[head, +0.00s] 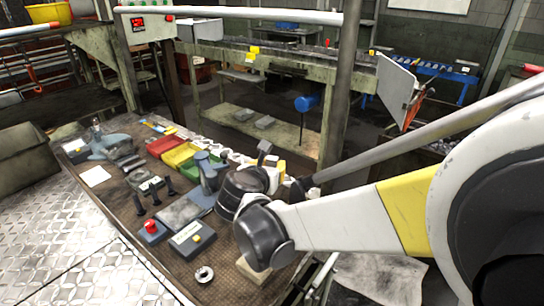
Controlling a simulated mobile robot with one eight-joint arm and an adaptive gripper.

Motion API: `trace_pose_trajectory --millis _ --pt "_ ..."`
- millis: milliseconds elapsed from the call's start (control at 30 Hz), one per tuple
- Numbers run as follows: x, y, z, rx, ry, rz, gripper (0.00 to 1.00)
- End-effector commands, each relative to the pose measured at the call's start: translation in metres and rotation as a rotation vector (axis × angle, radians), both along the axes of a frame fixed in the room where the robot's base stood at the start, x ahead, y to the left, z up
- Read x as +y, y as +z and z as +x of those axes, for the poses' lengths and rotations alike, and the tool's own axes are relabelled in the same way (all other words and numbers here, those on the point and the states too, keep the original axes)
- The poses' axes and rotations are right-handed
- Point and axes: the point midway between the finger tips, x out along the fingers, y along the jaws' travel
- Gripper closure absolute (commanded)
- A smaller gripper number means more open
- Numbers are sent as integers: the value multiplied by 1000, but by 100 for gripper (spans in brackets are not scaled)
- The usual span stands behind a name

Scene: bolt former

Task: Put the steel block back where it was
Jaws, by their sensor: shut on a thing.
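My arm reaches in from the right over the bench (110,195), and its dark wrist joints cover the bench's middle right. My gripper (264,160) is just beyond the wrist and largely hidden by it. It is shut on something. A small grey block-like piece (265,146) shows at its far end and looks like the steel block, but its outline is too small to be certain. I cannot tell whether it touches anything below. A dark grey slab (180,213) lies on the bench left of the wrist.
Red, yellow and green bins (181,155) stand behind the slab. A blue-grey device (209,172) is close left of the wrist. A red-button box (152,231), a label box (192,238), several dark upright pins and a metal ring (204,274) stand nearer. A post (340,90) rises behind.

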Motion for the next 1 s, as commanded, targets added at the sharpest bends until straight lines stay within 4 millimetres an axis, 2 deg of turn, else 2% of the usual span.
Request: trace_pose_trajectory --millis 33,167,400,767,800,833,867,1000 --pt "0 -10 1 -1 0 0 100" --pt "0 -19 0 -1 0 0 100" --pt "0 -52 0 -1 0 0 100" --pt "0 -55 0 0 0 0 100" --pt "0 -56 0 0 0 0 73" --pt "0 -55 0 0 0 0 63" --pt "0 -55 0 0 0 0 58" --pt "0 -55 0 0 0 0 58"
